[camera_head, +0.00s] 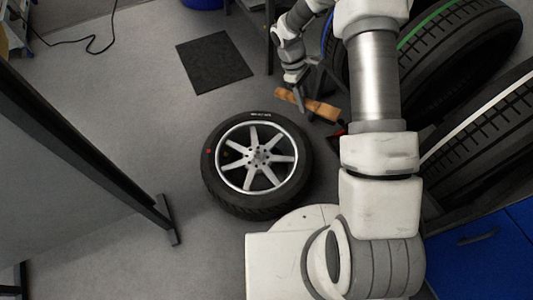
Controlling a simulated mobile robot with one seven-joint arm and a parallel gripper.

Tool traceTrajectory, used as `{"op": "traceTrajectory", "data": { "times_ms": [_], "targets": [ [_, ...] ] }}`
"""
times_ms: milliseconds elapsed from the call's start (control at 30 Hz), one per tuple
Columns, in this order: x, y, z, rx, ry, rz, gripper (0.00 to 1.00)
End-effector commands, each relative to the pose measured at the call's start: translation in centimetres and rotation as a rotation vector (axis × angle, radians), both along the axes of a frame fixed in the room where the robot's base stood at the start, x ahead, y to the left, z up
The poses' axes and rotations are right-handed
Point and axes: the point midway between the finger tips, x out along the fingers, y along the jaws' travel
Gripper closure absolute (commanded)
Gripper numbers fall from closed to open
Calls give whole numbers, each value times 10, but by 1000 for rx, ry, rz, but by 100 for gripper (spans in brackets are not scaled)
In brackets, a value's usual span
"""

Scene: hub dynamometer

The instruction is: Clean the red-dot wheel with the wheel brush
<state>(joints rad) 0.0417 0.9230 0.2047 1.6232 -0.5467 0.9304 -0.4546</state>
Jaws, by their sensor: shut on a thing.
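The red-dot wheel (306,165) lies flat on the grey floor in the middle of the view. My gripper (304,92) is above and to the right of the wheel in the picture. It is shut on the wheel brush (321,108), whose orange-brown wooden handle slants down to the right. The brush appears just beyond the tyre's upper right edge, apart from the spokes. A dark and red part near the handle's lower end is partly hidden by my arm.
Large tyres (459,55) stand at the right beside a blue cabinet (490,245). A dark mat (213,62) lies on the floor above the wheel. A dark-framed panel (75,135) stands at the left.

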Motion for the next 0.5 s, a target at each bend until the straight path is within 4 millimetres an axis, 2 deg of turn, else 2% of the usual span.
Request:
{"op": "traceTrajectory", "data": {
  "times_ms": [33, 267, 500],
  "targets": [
    [7, 2, -40, 3, 1, 136, 100],
    [42, 15, -151, 31, -4, 786, 100],
    [69, 43, -266, 64, 11, 1471, 100]
  ]
}}
